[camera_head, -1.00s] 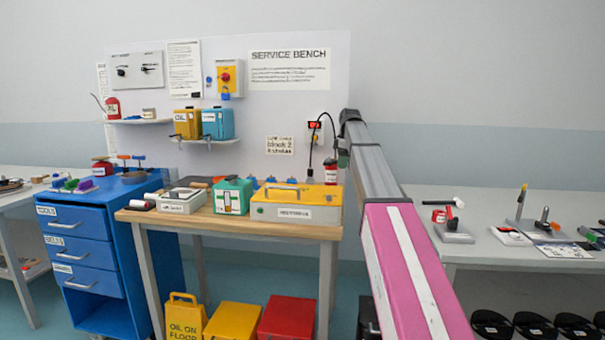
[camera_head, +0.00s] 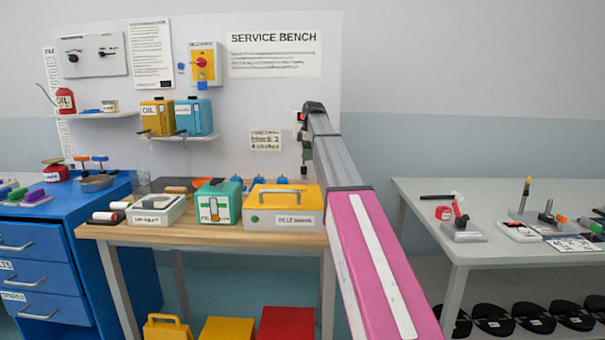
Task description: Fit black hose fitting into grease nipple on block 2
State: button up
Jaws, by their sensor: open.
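My arm reaches away from me toward the right end of the service bench (camera_head: 180,233). My gripper (camera_head: 306,162) shows only as a small dark shape hanging below the arm's far end, in front of the back board. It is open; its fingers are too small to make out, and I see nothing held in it. The black hose and its fitting cannot be told apart from the dark parts there, and my arm covers that area. Several small blue parts (camera_head: 281,180) stand behind the boxes. I cannot tell which is block 2, nor see a grease nipple.
A yellow-topped case (camera_head: 284,218), a green box (camera_head: 218,203) and a grey box (camera_head: 157,211) crowd the bench front. A blue drawer cabinet (camera_head: 50,250) stands left. A grey table (camera_head: 420,200) with tools stands right. A "block 2" sign (camera_head: 265,140) hangs behind.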

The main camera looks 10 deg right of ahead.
aim_at(304, 175)
jog(key=shift+s+a+f, duration=0.1)
jog(key=shift+a+f, duration=0.15)
jog(key=shift+f, duration=0.85)
jog(key=shift+a+f, duration=0.25)
jog(key=shift+f, duration=0.9)
jog(key=shift+s+a+f, duration=0.1)
jog(key=shift+a+f, duration=0.15)
jog(key=shift+f, duration=0.85)
jog(key=c, duration=1)
